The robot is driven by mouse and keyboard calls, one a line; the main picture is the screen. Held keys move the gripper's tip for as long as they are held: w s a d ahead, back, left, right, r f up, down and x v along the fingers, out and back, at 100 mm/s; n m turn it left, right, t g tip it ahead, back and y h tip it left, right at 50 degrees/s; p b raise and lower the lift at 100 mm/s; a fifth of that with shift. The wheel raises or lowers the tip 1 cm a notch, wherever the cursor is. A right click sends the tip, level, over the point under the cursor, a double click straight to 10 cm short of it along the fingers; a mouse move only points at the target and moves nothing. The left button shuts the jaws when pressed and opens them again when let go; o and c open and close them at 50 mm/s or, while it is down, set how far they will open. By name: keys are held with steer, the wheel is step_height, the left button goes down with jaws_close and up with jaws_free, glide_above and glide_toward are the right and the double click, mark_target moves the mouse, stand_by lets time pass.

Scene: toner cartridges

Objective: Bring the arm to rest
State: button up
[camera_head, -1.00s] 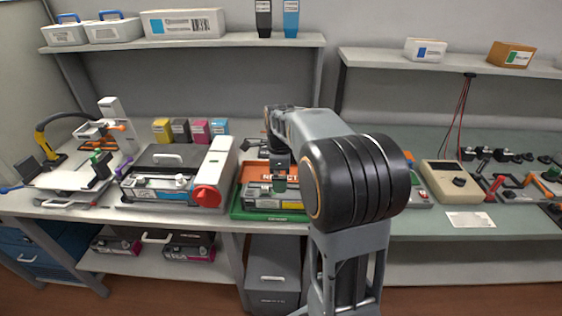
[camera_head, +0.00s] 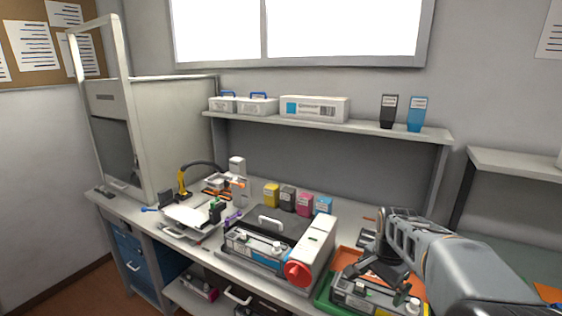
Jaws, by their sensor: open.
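My arm (camera_head: 450,262) reaches in from the lower right corner. My gripper (camera_head: 380,273) points down, open, over the cartridge (camera_head: 375,301) lying in the green-edged tray (camera_head: 322,291). The jaws look empty, and a small gap seems to separate them from the cartridge, though I cannot be sure. The gripper and arm hide part of the tray and cartridge.
A printer-like unit (camera_head: 268,240) with a red knob (camera_head: 298,273) stands left of the tray. Small colour boxes (camera_head: 304,203) stand behind it. A shelf (camera_head: 330,124) holds boxes and two bottles. A large grey cabinet (camera_head: 172,130) stands at the left.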

steer(key=s+a+n+t, duration=0.1)
steer(key=s+a+n, duration=0.3)
steer(key=s+n, duration=0.2)
steer(key=s+a+n+t+p, duration=0.1)
steer(key=s+a+n+t, duration=0.1)
steer(key=s+a+n, duration=0.2)
steer(key=shift+s+r+n, duration=0.25)
steer(key=shift+s+n, duration=0.65)
steer(key=shift+s, duration=0.45)
